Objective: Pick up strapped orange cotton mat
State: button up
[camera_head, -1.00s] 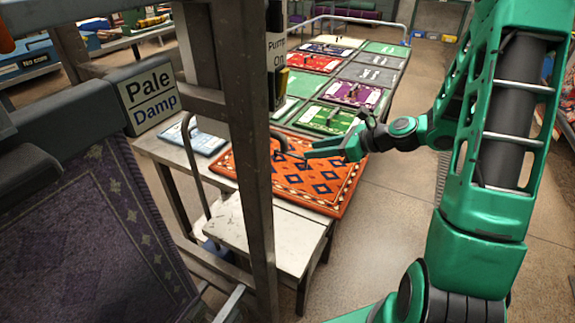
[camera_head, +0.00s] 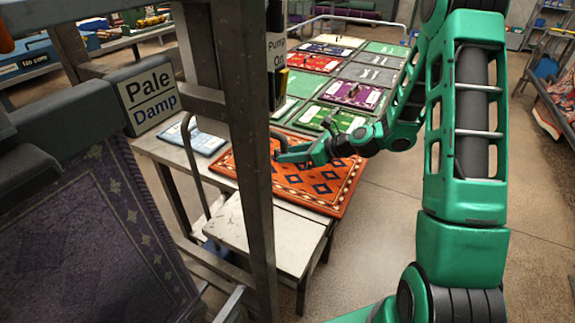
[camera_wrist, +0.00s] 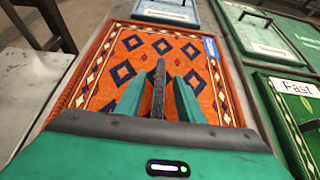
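The orange mat (camera_head: 335,197) with dark blue diamonds and a patterned border lies flat at the near end of the display table. It also shows in the wrist view (camera_wrist: 105,85), with a small blue label (camera_wrist: 212,48) at its far right corner. A dark strap (camera_wrist: 160,88) stands up from the mat's middle. In the wrist view, my gripper's green fingers (camera_wrist: 160,80) are apart, one on each side of the strap. I cannot tell whether they touch it.
A metal post (camera_head: 245,150) stands in front of the mat's left part. A pale low table (camera_head: 262,235) adjoins the near side. Green (camera_head: 328,119), purple (camera_head: 355,94) and other handled mats lie beyond. A purple rug (camera_head: 90,240) hangs at left.

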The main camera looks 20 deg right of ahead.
grip_shut()
jog(key=shift+w, duration=0.1)
jog(key=shift+r, duration=0.1)
